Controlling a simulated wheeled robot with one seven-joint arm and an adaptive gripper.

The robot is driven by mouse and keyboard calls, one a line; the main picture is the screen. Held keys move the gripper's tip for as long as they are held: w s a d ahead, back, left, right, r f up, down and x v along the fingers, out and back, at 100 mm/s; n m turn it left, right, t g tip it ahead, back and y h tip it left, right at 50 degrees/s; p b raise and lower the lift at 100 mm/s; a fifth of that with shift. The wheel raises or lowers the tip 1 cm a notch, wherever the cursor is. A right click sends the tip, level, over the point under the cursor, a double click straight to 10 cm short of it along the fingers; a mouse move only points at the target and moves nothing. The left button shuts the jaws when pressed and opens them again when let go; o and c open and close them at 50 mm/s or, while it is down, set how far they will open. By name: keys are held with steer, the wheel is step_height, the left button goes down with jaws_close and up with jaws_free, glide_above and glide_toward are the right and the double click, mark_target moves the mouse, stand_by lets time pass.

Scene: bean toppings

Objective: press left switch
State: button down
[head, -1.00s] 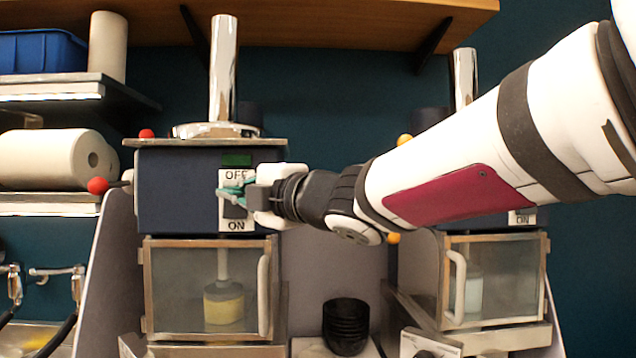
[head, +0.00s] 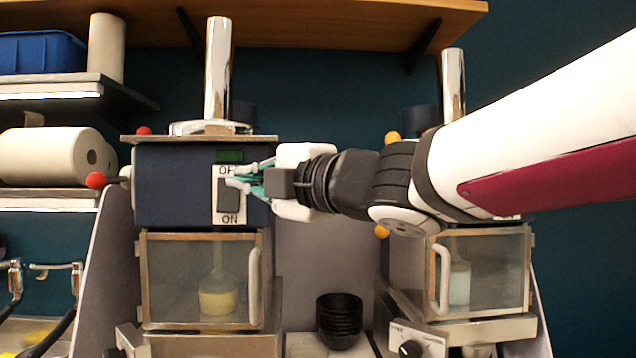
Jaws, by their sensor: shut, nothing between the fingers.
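The left switch (head: 229,196) is a dark rocker on a white plate marked OFF above and ON below. It sits on the front of the left machine's dark blue box (head: 172,186), under a small green display (head: 230,157). My gripper (head: 236,180) is shut and empty, its teal fingers pointing left at the upper right part of the switch plate. The fingertips overlap the plate's right edge and partly cover the OFF lettering. I cannot tell whether they touch it. The lower part of the rocker shows.
Below the box is a clear-doored chamber (head: 166,283) with a handle and a yellow-filled container (head: 219,302). A similar right machine (head: 487,274) stands beyond my arm. Black stacked bowls (head: 340,318) sit between them. A red ball knob (head: 96,180) sticks out at left.

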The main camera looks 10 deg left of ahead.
steer(key=v, duration=0.3)
steer(key=shift+s+d+r, duration=0.15)
steer(key=shift+d+r, duration=0.05)
steer(key=shift+r, duration=0.05)
steer(key=w+d+f+m+t+h, duration=0.1)
steer(key=w+d+m+t+h, duration=0.1)
steer(key=d+m+t+h, duration=0.25)
steer(key=w+d+f+m+t+h, duration=0.1)
steer(key=w+d+f+m+h, duration=0.15)
steer(key=d+m, duration=0.4)
steer(key=s+d+f+m+g+h, duration=0.1)
steer(key=d+f+m+h, duration=0.3)
steer(key=d, duration=0.4)
steer(key=s+d+f+m+h, duration=0.2)
steer(key=d+f+m+h, duration=0.25)
steer(key=d, duration=0.35)
steer(key=s+d+f+m+g, duration=0.3)
steer(key=s+f+m+g, duration=0.1)
steer(key=s+f, duration=0.5)
steer(key=s+d+f+m+g, duration=0.3)
steer(key=s+f+m+g, duration=0.1)
steer(key=s+f+m, duration=0.3)
step_height(320, 180, down, 2)
steer(key=s, duration=0.2)
steer(key=shift+s+d+g, duration=0.2)
steer(key=shift+s+g, duration=0.15)
